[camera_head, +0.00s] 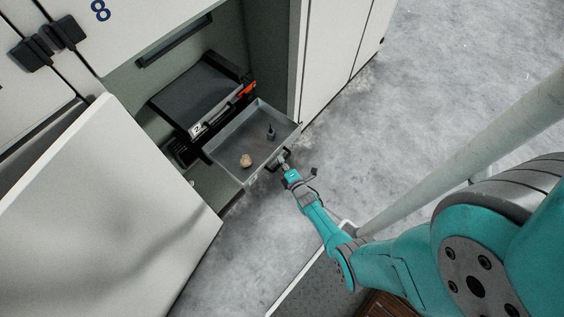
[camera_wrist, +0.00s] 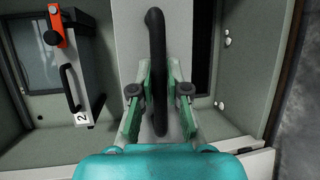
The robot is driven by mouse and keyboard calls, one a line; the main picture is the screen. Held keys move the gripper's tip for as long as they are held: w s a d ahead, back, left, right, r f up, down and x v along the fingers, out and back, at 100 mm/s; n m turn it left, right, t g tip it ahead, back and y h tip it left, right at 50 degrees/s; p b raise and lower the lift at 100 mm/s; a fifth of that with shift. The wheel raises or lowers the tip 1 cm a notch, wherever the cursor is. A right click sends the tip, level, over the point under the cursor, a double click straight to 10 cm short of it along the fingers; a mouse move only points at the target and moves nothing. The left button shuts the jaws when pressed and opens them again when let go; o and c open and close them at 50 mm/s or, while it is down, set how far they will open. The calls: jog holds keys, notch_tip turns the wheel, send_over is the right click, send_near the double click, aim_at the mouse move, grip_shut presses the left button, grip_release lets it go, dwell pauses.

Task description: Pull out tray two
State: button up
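A shallow grey tray (camera_head: 221,153) sticks out of the open cabinet, with a beige lump (camera_head: 246,160) and a small dark piece (camera_head: 270,132) in it. Just above and behind it is a dark unit (camera_head: 190,92) with a white label "2" (camera_head: 198,129) and an orange latch (camera_head: 247,89). In the wrist view the label (camera_wrist: 82,119) and the latch (camera_wrist: 54,24) show at the left. My gripper (camera_head: 284,157) is at the tray's front.
The cabinet's door (camera_head: 100,205) stands open at the left. A cabinet side panel (camera_head: 325,55) is close to the right of the tray. Open grey floor (camera_head: 460,75) lies to the right.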

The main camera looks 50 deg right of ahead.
jog(key=o, duration=0.3)
jog(key=v, duration=1.2)
jog(key=shift+r, duration=0.1)
dwell(0.4)
